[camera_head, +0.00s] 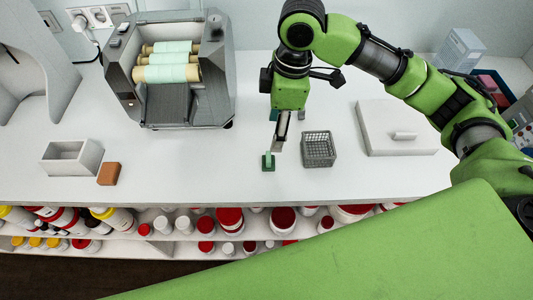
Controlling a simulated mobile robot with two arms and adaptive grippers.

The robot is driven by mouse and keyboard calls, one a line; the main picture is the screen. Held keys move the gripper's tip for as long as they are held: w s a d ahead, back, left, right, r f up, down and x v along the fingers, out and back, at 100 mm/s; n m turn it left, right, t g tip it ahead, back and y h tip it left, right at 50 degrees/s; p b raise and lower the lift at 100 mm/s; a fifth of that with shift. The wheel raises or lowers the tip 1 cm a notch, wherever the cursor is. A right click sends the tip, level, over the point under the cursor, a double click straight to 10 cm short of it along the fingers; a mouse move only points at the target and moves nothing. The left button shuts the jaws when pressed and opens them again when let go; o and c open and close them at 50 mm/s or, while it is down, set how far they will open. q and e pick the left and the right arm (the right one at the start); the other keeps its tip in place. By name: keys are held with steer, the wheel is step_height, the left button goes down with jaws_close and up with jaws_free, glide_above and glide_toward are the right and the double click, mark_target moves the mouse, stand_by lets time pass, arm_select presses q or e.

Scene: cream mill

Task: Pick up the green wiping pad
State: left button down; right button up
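The small green wiping pad (268,165) rests on the white worktop near its front edge, with a narrow upright part on top. My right gripper (279,146) comes down from above, its grey fingers seen nearly edge-on just right of and behind the pad. The fingertips look very close to the pad; I cannot tell whether they touch it. The gap between the fingers is hidden from this angle. My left gripper is not in view.
A three-roll mill (172,115) stands behind left. A grey wire basket (318,149) is just right of the gripper, with a white slab (393,128) beyond. An open grey box (72,157) and brown block (108,174) lie front left. Jars fill the shelves below.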

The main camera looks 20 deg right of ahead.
glide_above(269, 156)
steer(key=f, duration=0.6)
steer(key=shift+s+d+f+p, duration=0.2)
steer(key=shift+s+d+p, duration=0.05)
steer(key=shift+d+p, duration=0.1)
steer(key=shift+w+f, duration=0.1)
steer(key=shift+f, duration=0.25)
steer(key=shift+a+f+p, duration=0.1)
steer(key=shift+f+p, duration=0.2)
steer(key=shift+f, duration=0.2)
steer(key=f, duration=0.2)
steer(key=f+p, duration=0.1)
steer(key=shift+w+a+f, duration=0.1)
steer(key=shift+a+f, duration=0.15)
steer(key=shift+f, duration=0.5)
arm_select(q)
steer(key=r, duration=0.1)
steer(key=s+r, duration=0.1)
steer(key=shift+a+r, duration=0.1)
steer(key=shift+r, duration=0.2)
arm_select(e)
steer(key=shift+c, duration=0.4)
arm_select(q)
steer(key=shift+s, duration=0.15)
arm_select(e)
steer(key=c, duration=0.9)
